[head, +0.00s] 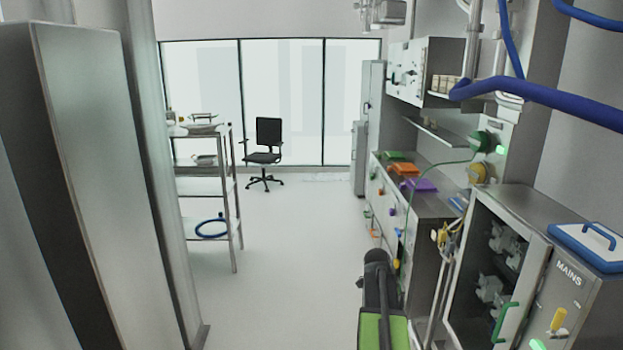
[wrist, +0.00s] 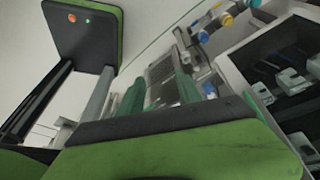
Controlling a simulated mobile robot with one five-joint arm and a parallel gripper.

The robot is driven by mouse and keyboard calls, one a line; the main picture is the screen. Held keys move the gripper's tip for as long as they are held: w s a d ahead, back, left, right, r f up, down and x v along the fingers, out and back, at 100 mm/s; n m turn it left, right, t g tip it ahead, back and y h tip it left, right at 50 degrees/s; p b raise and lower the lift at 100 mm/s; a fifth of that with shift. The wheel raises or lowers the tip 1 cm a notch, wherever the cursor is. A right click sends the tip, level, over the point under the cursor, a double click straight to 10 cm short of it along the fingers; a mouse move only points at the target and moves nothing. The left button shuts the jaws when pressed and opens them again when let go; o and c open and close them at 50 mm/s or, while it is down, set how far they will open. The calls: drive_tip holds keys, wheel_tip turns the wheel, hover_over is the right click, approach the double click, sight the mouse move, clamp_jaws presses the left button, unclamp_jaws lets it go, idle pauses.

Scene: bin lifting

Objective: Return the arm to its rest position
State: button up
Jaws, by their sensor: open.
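My arm, dark with a green and black lower part, stands at the bottom of the head view, right of the middle, beside the counter. In the wrist view my gripper (wrist: 158,92) shows as two dark green fingers set apart, with nothing seen between them. A green and black part of mine fills the bottom of that view. A dark green-edged panel with small red and green lights is at its upper left.
A steel cabinet (head: 495,270) with an open front and green handle stands close at right. A counter (head: 425,205) with coloured lids runs behind it. A shelf rack (head: 207,190) and black chair (head: 265,155) are at left and back. The middle floor (head: 310,240) is clear.

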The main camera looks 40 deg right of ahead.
drive_tip(key=w+a+f+n+t, duration=0.1)
drive_tip(key=w+a+n, duration=0.5)
drive_tip(key=a, duration=0.7)
drive_tip(key=w+a+f+n+t, duration=0.1)
drive_tip(key=w+a+n, duration=0.55)
drive_tip(key=a, duration=0.65)
drive_tip(key=w+a+n+t+y, duration=0.1)
drive_tip(key=a+n, duration=1.7)
drive_tip(key=a, duration=0.2)
drive_tip(key=shift+w+f+t+b, duration=0.15)
drive_tip(key=shift+w+t+b, duration=0.15)
drive_tip(key=shift+b, duration=0.15)
